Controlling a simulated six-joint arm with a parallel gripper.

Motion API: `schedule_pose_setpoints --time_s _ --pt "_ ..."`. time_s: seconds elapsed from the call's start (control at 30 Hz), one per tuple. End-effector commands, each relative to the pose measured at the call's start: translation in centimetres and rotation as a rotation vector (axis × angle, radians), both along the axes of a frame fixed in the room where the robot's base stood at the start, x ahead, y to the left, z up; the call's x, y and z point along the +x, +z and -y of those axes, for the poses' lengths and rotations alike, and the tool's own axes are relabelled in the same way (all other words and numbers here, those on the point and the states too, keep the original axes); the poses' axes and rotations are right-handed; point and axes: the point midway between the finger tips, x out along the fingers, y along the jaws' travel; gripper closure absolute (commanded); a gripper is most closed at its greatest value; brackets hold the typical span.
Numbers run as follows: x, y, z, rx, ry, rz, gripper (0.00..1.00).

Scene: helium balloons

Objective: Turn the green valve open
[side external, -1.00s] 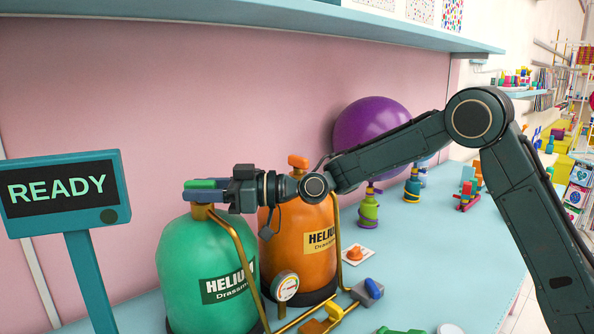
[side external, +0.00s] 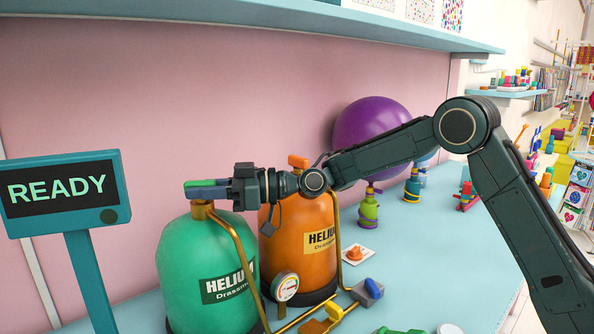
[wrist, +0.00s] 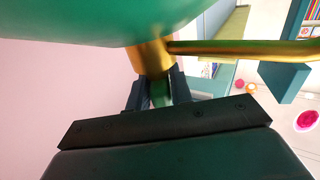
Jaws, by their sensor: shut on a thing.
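The green helium tank (side external: 205,262) stands upright at the left, with a brass neck on top. Its green valve handle (side external: 207,183) sits on that neck. My gripper (side external: 206,189) reaches in from the right, roughly level, and is shut on the green valve. In the wrist view, the two dark fingers of my gripper (wrist: 160,93) lie on either side of a strip of the green valve (wrist: 160,98), just by the brass neck (wrist: 152,57). Part of the handle is hidden by the fingers.
An orange helium tank (side external: 312,240) with an orange valve (side external: 298,161) stands close on the right, under my wrist. A brass pipe (side external: 240,250) and gauge (side external: 285,287) run in front. A READY sign (side external: 62,190) stands at the left. A purple balloon (side external: 370,130) is behind.

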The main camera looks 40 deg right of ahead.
Motion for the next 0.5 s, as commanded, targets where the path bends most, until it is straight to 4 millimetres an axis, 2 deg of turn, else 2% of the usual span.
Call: schedule_pose_setpoints --time_s 0.03,0.07,0.13,0.5 --pt "-0.03 -0.04 -0.03 -0.001 0.0 -0.001 1.0" --pt "-0.03 -0.04 -0.03 -0.001 0.0 -0.001 0.73" --pt "-0.02 -0.04 -0.02 -0.001 0.0 -0.001 0.6" --pt "-0.08 -0.01 0.15 -0.001 -0.001 -0.001 0.6"
